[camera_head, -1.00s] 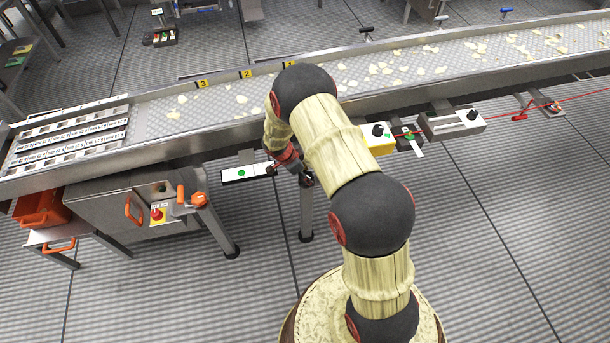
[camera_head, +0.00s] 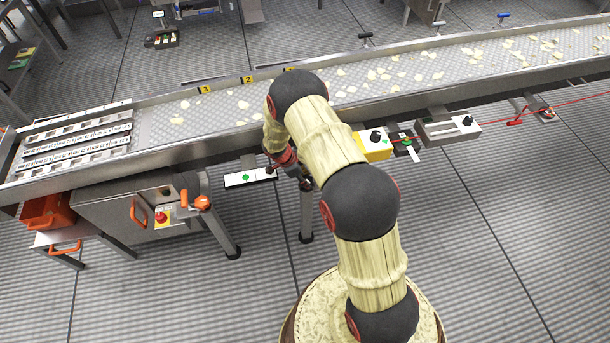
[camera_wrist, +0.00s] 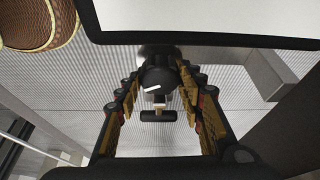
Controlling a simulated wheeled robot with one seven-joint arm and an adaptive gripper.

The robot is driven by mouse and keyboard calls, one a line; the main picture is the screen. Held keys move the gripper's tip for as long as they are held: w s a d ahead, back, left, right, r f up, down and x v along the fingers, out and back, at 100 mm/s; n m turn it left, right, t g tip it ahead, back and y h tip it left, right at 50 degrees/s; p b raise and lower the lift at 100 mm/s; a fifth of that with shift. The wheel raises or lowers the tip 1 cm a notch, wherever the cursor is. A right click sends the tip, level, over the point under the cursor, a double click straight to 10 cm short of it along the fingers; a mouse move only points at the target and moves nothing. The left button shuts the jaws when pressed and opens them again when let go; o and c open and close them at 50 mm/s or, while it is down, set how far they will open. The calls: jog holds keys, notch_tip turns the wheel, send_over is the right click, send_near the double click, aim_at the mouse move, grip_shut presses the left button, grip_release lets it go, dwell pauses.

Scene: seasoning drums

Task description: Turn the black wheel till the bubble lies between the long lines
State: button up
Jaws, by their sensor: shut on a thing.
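The white level plate (camera_head: 236,180) with a green bubble (camera_head: 245,177) sticks out below the conveyor's near side in the head view. The bubble is near the plate's middle; its lines are too small to tell it from them. The black wheel (camera_wrist: 157,76), with a white mark on its face, is between my fingers in the wrist view. My gripper (camera_wrist: 160,88) is shut on it. In the head view my gripper (camera_head: 290,165) is just right of the plate, and my arm partly hides this spot. The wheel is not clear there.
The conveyor (camera_head: 150,155) with pale chips runs across above my gripper. A yellow box (camera_head: 372,150) with a black knob and a grey box (camera_head: 447,131) sit on its near side, to the right. A steel cabinet (camera_head: 125,215) with orange handles stands at left. Floor in front is clear.

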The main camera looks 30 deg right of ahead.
jog(key=shift+r+m+p, duration=0.2)
jog(key=shift+m+p, duration=0.4)
jog(key=shift+p, duration=0.4)
jog(key=shift+w+f+m+g+p, duration=0.15)
jog(key=shift+m+g+p, duration=0.35)
jog(key=shift+m+p, duration=0.3)
jog(key=o, duration=1.1)
jog(key=shift+o, duration=0.2)
jog(key=v, duration=1.1)
jog(key=shift+r, duration=0.4)
